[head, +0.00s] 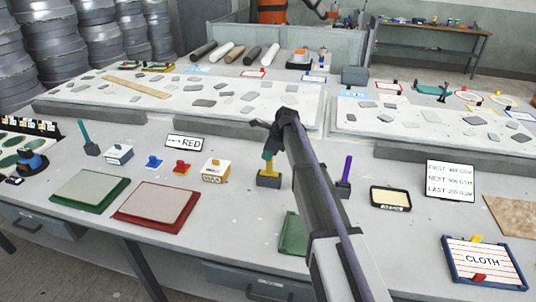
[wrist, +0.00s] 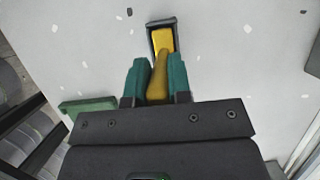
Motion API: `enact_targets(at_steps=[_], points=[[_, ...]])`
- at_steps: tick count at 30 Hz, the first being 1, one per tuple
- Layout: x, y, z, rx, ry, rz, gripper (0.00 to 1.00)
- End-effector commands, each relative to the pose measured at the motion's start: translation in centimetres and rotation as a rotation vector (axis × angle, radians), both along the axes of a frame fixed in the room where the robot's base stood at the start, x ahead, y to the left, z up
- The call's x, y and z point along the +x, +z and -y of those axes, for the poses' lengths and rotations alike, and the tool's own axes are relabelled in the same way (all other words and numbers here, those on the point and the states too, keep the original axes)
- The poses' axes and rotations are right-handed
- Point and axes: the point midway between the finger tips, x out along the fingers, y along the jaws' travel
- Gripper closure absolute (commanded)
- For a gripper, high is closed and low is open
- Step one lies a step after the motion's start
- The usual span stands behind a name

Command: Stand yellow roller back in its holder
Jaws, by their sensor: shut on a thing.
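The yellow roller (wrist: 159,72) is between the two green fingertips of my gripper (wrist: 157,82) in the wrist view, gripped by its handle. Its far end is inside a dark rectangular holder (wrist: 151,24). In the head view the yellow roller's holder (head: 269,181) stands on the front table, with my gripper (head: 269,156) just above it. The roller looks about upright there. Whether it rests on the holder's bottom is hidden.
A purple roller in a dark holder (head: 343,189) stands close on the right. A green block (head: 293,234) lies in front, partly behind my arm. A yellow pad tray (head: 390,198) is further right. A white box (head: 215,171) stands left of the holder.

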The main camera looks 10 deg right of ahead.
Motion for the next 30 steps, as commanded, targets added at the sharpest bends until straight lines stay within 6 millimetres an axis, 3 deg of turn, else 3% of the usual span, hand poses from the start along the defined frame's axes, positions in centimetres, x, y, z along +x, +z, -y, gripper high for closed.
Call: enact_targets(at_steps=[26,27,30], points=[[0.0,-0.9,0.0,0.000,0.000,0.000,1.00],[0.0,-0.9,0.0,0.000,0.000,0.000,0.79],[0.0,-0.9,0.0,0.000,0.000,0.000,0.70]])
